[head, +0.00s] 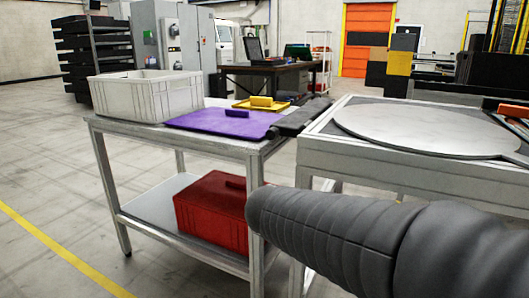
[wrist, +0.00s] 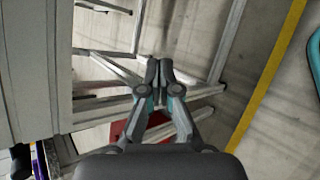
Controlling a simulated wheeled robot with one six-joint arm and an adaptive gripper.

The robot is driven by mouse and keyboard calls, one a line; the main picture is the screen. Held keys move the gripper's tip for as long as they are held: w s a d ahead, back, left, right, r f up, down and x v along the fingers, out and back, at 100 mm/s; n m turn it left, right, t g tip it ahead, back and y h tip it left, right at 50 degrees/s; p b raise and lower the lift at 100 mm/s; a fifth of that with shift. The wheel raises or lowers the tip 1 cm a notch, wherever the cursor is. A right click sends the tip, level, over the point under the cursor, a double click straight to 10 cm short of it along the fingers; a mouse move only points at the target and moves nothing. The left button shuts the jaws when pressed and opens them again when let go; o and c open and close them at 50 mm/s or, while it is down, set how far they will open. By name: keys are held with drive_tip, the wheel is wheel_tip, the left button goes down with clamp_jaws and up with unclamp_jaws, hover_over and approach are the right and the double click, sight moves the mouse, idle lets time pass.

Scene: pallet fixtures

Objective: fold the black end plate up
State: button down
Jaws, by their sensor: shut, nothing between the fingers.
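A dark grey to black plate (head: 300,117), which looks like the black end plate, lies low and nearly flat at the right end of the table top in the head view. It sits beside a purple panel (head: 222,122) with a small upright purple grip. Whether the plate is hinged there I cannot tell. My gripper (wrist: 159,76) is shut and empty in the wrist view, with table legs and floor beyond its fingertips. It is out of the head view, where my dark arm fills the lower right. The wrist view does not clearly show the plate.
A white crate (head: 147,94) and a yellow tray (head: 262,104) stand on the table (head: 190,136). A red bin (head: 212,212) sits on its lower shelf. A second table with a round grey disc (head: 425,128) stands close at right. Floor at left is clear.

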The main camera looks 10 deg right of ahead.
drive_tip(key=w+a+r+n+t+h+b, duration=0.15)
drive_tip(key=w+a+r+n+t, duration=0.25)
drive_tip(key=w+a+n+t, duration=0.45)
drive_tip(key=w+a+r+n+t+h, duration=0.25)
drive_tip(key=w+a+n, duration=0.25)
drive_tip(key=w+a, duration=0.45)
drive_tip(key=shift+y, duration=0.3)
drive_tip(key=x, duration=1.2)
drive_tip(key=shift+s+d, duration=0.1)
drive_tip(key=shift+d, duration=0.1)
